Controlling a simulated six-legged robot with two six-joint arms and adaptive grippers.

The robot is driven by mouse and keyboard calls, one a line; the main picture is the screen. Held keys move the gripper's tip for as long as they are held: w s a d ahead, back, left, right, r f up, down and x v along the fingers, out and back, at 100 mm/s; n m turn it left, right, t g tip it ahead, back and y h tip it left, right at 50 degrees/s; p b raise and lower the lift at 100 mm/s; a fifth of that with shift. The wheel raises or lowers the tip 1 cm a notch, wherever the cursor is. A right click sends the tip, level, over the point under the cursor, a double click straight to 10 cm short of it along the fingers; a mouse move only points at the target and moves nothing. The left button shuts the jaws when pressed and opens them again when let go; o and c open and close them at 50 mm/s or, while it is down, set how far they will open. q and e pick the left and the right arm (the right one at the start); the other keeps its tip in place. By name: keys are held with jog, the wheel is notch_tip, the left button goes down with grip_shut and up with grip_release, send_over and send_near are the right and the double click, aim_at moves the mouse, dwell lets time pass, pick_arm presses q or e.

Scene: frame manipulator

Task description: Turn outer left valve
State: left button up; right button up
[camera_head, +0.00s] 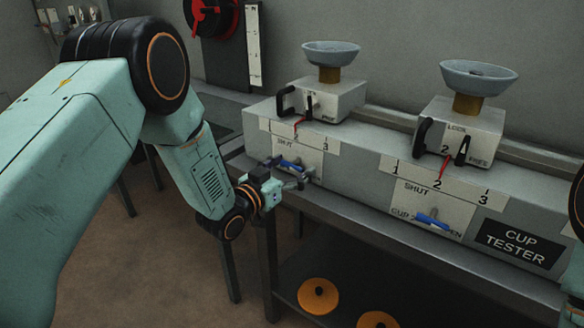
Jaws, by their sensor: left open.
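The outer left valve (287,163) is a small blue handle on the front of the grey cup tester, below the left "SHUT" label. My left gripper (301,178) is open, just in front of and slightly below this handle. Its fingers are small and dark here, and I cannot tell whether they touch the handle. A second blue valve handle (433,222) sits further right under another "SHUT" label. My right gripper does not show; only a bit of my right arm is at the right edge.
The grey cup tester (362,167) stands on a dark table with a lower shelf holding orange discs (318,296). Two grey bowls (332,54) stand on boxes with black handles and red pointers. A red wheel (211,14) is on the back wall. The brown floor at lower left is clear.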

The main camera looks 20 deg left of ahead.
pick_arm(q)
jog(key=shift+w+d+r, duration=0.1)
jog(key=shift+d, duration=0.1)
jog(key=shift+s+a+r, duration=0.15)
jog(key=shift+s+a, duration=0.05)
jog(key=shift+a, duration=0.05)
jog(key=shift+w+a, duration=0.1)
jog(key=shift+a, duration=0.05)
jog(key=shift+w+f, duration=0.2)
jog(key=c, duration=0.3)
jog(key=shift+s+d+r, duration=0.1)
jog(key=shift+d, duration=0.15)
jog(key=shift+c, duration=1.4)
jog(key=shift+a, duration=0.15)
jog(key=c, duration=0.3)
jog(key=shift+c, duration=1.3)
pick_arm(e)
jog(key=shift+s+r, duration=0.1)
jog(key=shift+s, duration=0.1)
